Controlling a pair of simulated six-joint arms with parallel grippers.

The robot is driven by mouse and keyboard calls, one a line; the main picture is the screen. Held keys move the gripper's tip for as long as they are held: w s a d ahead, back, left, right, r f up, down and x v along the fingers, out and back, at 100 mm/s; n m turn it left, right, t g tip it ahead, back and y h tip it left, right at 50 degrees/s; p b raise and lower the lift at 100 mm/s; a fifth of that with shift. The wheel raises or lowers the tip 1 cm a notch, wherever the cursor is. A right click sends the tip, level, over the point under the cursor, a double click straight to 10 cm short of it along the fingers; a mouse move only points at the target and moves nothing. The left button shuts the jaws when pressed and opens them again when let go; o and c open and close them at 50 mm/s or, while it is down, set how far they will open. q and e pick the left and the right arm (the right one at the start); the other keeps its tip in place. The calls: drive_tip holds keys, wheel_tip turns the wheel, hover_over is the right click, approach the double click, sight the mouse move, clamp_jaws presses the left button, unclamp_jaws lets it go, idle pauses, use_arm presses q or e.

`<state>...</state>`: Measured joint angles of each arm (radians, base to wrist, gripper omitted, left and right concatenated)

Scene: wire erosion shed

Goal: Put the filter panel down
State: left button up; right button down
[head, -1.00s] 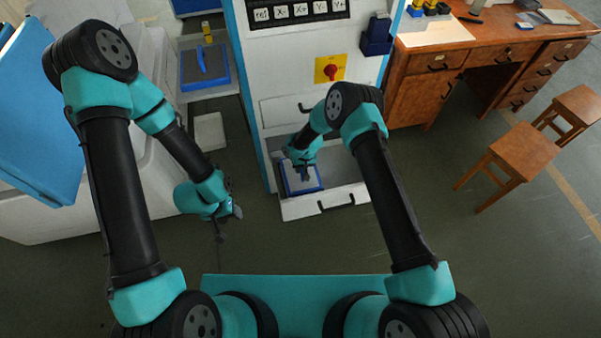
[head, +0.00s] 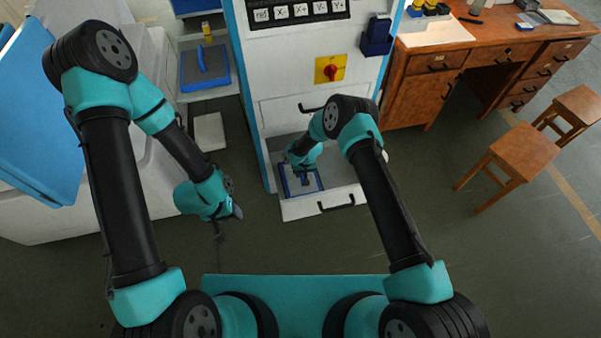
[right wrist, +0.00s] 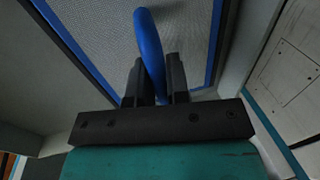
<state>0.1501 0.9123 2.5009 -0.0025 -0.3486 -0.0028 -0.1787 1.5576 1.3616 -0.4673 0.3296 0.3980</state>
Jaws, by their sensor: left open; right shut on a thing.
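The filter panel (head: 316,188) is a grey mesh in a blue frame with a blue loop handle. In the head view it lies roughly flat inside the open pull-out bay of the white cabinet, at its left side. I cannot tell whether it touches the bay floor. My right gripper (head: 302,178) is shut on its handle; the right wrist view shows the handle (right wrist: 148,38) between the fingers (right wrist: 158,75) and the mesh (right wrist: 190,35) beyond. My arm partly hides the panel in the head view. My left gripper (head: 234,213) is open and empty, above the floor left of the bay.
The white bay front (head: 345,200) has a black handle. A second blue panel with a handle (head: 205,68) is on a shelf at the left. A wooden desk (head: 430,95) and stools (head: 520,155) stand at the right.

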drive_tip(key=c, duration=1.1)
unclamp_jaws()
wheel_tip(320, 180, up, 12)
drive_tip(key=d, duration=0.2)
drive_tip(key=shift+w+d, duration=0.15)
drive_tip(key=shift+w, duration=0.1)
